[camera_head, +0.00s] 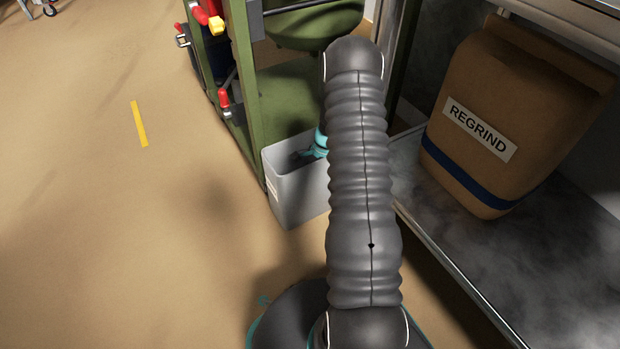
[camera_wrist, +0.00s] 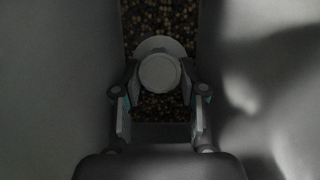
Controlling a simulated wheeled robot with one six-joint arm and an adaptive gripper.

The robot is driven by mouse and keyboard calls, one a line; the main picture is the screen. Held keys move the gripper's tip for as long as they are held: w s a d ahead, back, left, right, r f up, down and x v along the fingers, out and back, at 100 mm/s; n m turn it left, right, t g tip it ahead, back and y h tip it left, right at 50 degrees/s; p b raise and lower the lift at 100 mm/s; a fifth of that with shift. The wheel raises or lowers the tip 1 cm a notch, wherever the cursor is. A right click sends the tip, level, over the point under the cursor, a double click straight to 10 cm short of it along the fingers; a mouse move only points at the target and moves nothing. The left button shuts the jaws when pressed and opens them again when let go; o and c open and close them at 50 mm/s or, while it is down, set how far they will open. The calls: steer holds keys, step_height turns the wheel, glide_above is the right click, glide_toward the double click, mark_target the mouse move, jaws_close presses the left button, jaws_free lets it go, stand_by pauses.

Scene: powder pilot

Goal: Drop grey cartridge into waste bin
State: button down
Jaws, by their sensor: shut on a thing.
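The waste bin (camera_head: 301,198) is a light grey, open-topped container on the floor, partly hidden behind my arm in the head view. My gripper (camera_head: 305,155) reaches down at its mouth, with a teal part showing. In the wrist view the bin's smooth grey walls (camera_wrist: 60,75) rise on both sides, and dark speckled granules show below. There my gripper (camera_wrist: 160,98) is shut on the grey cartridge (camera_wrist: 160,73), a pale round piece seen end-on between the fingers. The cartridge is hidden in the head view. I cannot tell its height above the granules.
A green machine frame (camera_head: 240,85) with red-handled parts stands just behind the bin. At right, a brown container labelled REGRIND (camera_head: 500,125) sits on a metal shelf (camera_head: 480,255). The floor at left is open, with a yellow stripe (camera_head: 139,123).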

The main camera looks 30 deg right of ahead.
steer(key=shift+f, duration=0.1)
steer(key=c, duration=0.6)
jaws_free()
steer(key=shift+o, duration=0.2)
step_height(320, 180, up, 10)
